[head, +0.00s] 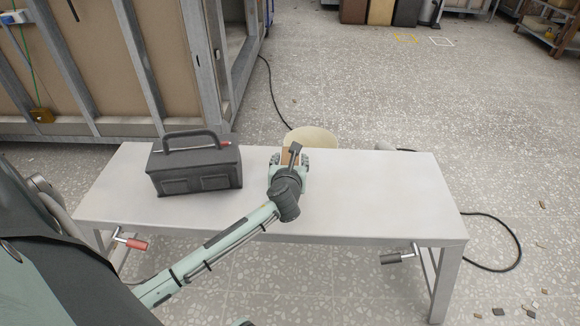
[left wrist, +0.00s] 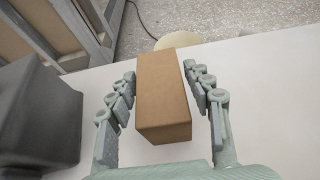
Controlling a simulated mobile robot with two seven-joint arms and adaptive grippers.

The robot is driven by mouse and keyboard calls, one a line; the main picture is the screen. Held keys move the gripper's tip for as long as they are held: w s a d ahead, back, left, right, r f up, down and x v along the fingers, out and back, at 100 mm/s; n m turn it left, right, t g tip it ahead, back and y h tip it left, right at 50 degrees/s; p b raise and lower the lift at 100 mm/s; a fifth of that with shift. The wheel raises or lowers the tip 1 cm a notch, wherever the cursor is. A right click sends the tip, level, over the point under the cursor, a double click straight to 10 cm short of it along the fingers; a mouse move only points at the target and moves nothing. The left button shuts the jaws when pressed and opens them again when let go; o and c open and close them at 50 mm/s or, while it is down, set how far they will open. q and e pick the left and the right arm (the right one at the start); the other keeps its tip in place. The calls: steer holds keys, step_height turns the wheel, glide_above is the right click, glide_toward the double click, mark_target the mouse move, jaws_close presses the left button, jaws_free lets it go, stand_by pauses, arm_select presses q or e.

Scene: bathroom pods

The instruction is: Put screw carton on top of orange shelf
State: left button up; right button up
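The screw carton, a plain brown box (left wrist: 163,95), lies on the white table between the fingers of my left gripper (left wrist: 165,105) in the left wrist view. Narrow gaps show on both sides of it, so the gripper is open around it. In the head view my left gripper (head: 289,162) is over the middle of the table, and its wrist hides most of the carton (head: 291,157). My right gripper is not in view. No orange shelf can be made out.
A dark grey toolbox (head: 195,168) stands on the table (head: 370,195) left of my gripper; it also shows in the left wrist view (left wrist: 38,115). The table's right half is clear. A round pale stool top (head: 311,138) is behind it. A framed wall panel (head: 90,60) stands at the back left.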

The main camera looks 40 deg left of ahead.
arm_select(q)
steer(key=c, duration=1)
jaws_close()
steer(key=shift+r, duration=0.1)
